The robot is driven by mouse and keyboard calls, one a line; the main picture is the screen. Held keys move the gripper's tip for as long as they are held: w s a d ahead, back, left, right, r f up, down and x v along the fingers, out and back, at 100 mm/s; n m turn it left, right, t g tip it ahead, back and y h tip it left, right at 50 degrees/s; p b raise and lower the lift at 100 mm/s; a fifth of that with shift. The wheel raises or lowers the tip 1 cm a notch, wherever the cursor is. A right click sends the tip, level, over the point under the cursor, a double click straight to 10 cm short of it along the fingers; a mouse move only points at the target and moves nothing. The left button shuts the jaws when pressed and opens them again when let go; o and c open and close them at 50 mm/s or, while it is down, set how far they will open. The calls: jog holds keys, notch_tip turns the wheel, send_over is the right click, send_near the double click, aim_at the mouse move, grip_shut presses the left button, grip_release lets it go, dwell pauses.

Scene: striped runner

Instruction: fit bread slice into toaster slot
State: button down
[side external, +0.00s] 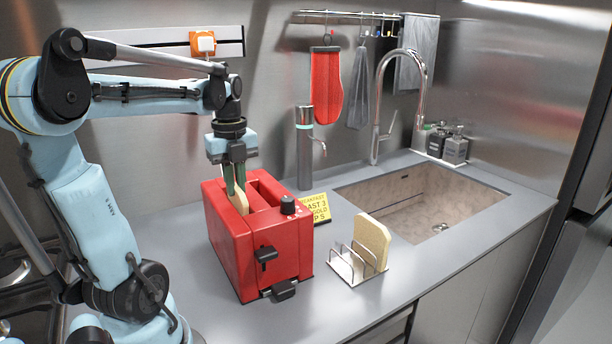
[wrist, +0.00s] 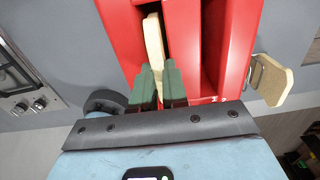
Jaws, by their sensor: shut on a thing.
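The red toaster (side external: 228,252) stands on the counter with two slots in its top; it also fills the top of the wrist view (wrist: 238,45). My gripper (side external: 235,184) points down over the slot nearer my arm. Its green fingers are shut on a pale bread slice (side external: 241,204). In the wrist view the slice (wrist: 153,42) runs lengthwise in line with the left slot, between the fingertips (wrist: 159,72). Its lower part is hidden by the toaster, so it appears partly inside the slot; how deep I cannot tell. The other slot looks empty.
A wire rack (side external: 345,266) right of the toaster holds another bread slice (side external: 373,241). A yellow note (side external: 319,208) stands behind the toaster's right side. A steel dispenser (side external: 305,155) is behind, and the sink (side external: 425,200) lies to the right. The front counter is clear.

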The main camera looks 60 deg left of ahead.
jog(key=shift+f, duration=0.1)
jog(key=c, duration=1.1)
grip_release()
jog(key=shift+c, duration=0.2)
notch_tip(320, 180, up, 12)
jog(key=shift+w+d, duration=0.1)
